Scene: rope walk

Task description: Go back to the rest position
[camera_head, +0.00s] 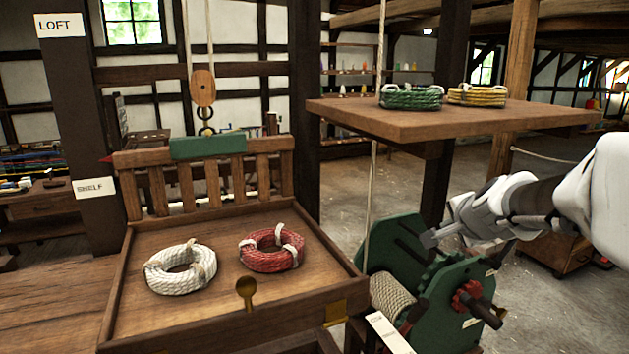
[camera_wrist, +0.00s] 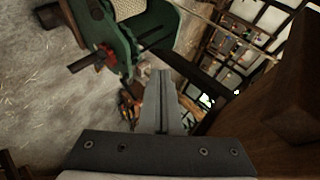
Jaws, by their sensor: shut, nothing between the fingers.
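My gripper (camera_head: 430,238) is at the right in the head view, reaching in from the right edge beside the green winch (camera_head: 402,262). In the wrist view my gripper (camera_wrist: 163,75) has its fingers together, with nothing between them. The green winch (camera_wrist: 150,30) shows at the top of the wrist view, apart from the fingertips there. In the head view the fingertips overlap the winch's upper edge, and I cannot tell whether they touch it.
A wooden tray (camera_head: 118,290) holds a white rope coil (camera_head: 180,268) and a red one (camera_head: 271,248). A raised platform (camera_head: 450,120) carries a green coil (camera_head: 411,97) and a yellow coil (camera_head: 476,95). A pulley (camera_head: 203,88) hangs above the tray. Open floor (camera_head: 530,310) lies right of the winch.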

